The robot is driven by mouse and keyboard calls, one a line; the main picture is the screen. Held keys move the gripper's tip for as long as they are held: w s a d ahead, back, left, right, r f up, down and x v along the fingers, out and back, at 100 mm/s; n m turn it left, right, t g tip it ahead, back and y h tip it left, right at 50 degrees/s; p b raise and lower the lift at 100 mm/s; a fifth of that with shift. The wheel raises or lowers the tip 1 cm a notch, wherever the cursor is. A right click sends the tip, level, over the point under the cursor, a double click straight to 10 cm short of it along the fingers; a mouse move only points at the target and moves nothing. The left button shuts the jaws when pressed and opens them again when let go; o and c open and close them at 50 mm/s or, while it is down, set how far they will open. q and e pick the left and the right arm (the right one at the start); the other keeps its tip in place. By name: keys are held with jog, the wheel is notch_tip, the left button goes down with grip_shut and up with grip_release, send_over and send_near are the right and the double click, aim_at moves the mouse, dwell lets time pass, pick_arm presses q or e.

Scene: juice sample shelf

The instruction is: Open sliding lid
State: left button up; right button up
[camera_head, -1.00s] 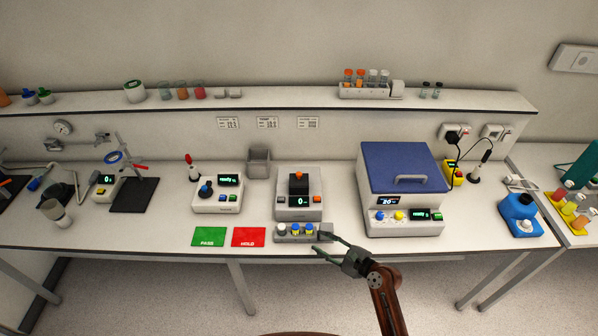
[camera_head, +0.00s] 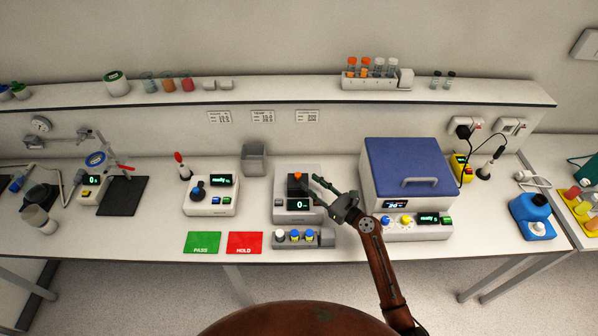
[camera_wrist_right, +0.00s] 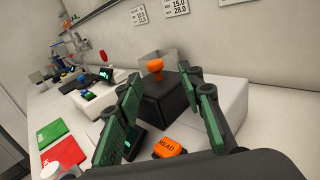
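The grey instrument (camera_head: 312,216) has a black sliding lid (camera_head: 298,188) with an orange knob (camera_head: 295,177) on top and a lit display in front. My right gripper (camera_head: 319,190) is just right of the lid at about its height. In the right wrist view the two green fingers of my gripper (camera_wrist_right: 160,82) are spread apart and empty. The black lid (camera_wrist_right: 168,105) and the orange knob (camera_wrist_right: 155,68) show between and beyond them, apart from the fingers as far as I can tell. An orange READ button (camera_wrist_right: 170,147) is below. My left gripper is out of view.
A rack (camera_head: 303,241) of capped vials stands in front of the instrument. A large blue-lidded box (camera_head: 407,165) stands close on the right of my right arm. A grey bin (camera_head: 254,160) is behind left. Green PASS (camera_head: 202,243) and red HOLD (camera_head: 244,243) cards lie front left.

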aim_at(300, 177)
jog(key=x, duration=0.6)
jog(key=shift+s+a, duration=0.15)
jog(key=shift+a, duration=0.35)
jog(key=shift+w+a, duration=0.1)
jog(key=shift+w, duration=0.25)
jog(key=c, duration=0.8)
grip_shut()
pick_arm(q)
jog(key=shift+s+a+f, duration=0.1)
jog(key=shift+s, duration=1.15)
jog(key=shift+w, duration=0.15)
